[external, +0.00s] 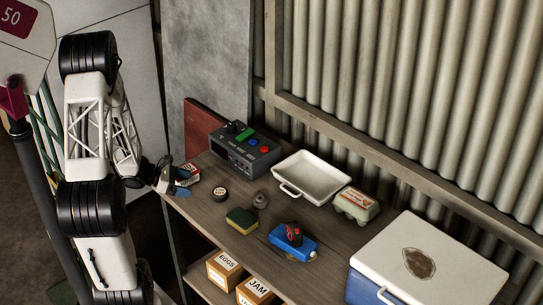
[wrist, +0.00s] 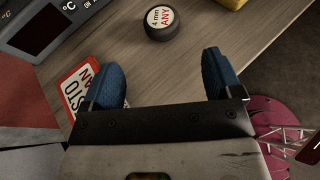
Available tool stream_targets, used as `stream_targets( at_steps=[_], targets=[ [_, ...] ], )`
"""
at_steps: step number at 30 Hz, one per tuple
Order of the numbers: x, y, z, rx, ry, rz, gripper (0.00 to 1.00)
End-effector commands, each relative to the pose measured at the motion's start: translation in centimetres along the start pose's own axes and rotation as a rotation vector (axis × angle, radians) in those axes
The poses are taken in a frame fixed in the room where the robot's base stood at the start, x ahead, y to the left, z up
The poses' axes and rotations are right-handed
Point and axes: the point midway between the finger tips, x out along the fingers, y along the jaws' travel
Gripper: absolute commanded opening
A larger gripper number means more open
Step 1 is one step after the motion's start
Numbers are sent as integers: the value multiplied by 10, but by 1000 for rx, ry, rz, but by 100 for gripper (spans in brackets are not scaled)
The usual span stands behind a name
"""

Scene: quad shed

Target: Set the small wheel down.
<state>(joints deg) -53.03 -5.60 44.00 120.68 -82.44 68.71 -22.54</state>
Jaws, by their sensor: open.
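My gripper (wrist: 165,84) is open in the wrist view, its two blue fingertips wide apart with nothing between them. In the external view my gripper (external: 181,186) is at the left end of the workbench (external: 330,232), near its edge. A small grey, wheel-like piece (external: 261,201) stands on the bench to the right of my gripper, apart from it; it is too small to tell for sure that it is the small wheel. A round black tin (external: 220,194) with a white label lies nearer; the tin (wrist: 171,22) is ahead of the fingertips in the wrist view.
A red-and-white box (wrist: 84,88) is beside the left fingertip. A grey device with buttons (external: 245,151), white tray (external: 311,178), egg carton (external: 357,205), sponge (external: 242,221), blue object (external: 291,243) and cooler (external: 428,258) stand on the bench. Labelled boxes (external: 224,269) are below.

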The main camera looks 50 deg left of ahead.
Motion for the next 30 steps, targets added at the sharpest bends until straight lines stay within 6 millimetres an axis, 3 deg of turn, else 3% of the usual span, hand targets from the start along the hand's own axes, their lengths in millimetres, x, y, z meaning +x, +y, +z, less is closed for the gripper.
stream_targets(
  at_steps=[20,26,30],
  targets=[
    [1,-1,1,5,2,-4,85],
    [6,-9,14,55,19,-44,85],
    [15,-23,35,142,48,-113,85]
  ],
)
